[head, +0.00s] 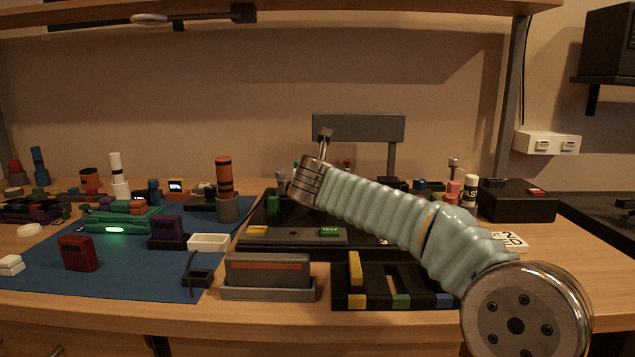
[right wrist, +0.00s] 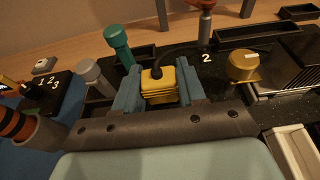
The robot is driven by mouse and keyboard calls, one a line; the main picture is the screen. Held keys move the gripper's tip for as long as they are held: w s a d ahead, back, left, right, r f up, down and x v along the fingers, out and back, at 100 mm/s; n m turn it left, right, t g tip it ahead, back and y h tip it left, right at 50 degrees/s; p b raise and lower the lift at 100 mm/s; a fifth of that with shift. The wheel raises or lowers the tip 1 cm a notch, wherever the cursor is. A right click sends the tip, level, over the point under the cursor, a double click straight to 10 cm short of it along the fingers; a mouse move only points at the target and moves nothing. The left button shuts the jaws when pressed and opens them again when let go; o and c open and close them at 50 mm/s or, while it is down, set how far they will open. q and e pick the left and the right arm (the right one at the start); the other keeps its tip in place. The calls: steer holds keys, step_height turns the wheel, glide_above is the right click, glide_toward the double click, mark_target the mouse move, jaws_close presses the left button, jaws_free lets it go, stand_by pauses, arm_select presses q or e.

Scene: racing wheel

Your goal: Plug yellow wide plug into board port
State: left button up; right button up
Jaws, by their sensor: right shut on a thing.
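In the right wrist view a yellow wide plug (right wrist: 159,86) with a black cable sits between the two blue fingers of my right gripper (right wrist: 158,98). The gripper is shut on it. The plug is over or at a dark speckled board (right wrist: 222,62) marked with a white 2. The plug's lower end is hidden, so I cannot tell whether it is in a port. In the head view my right arm reaches across the black board (head: 300,246) and its fingers and the plug are hidden. My left gripper is not in view.
A green peg (right wrist: 118,44), a grey peg (right wrist: 97,76) and a round yellow knob (right wrist: 243,67) stand near the gripper. A grey box (head: 267,275) and a black slotted rack (head: 380,303) stand in front of the board. A blue mat (head: 130,275) with several small items lies left.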

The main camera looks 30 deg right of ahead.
steer(key=shift+f+b, duration=0.6)
steer(key=shift+f, duration=0.2)
steer(key=o, duration=1.1)
steer(key=v, duration=1.4)
steer(key=shift+w+r, duration=0.1)
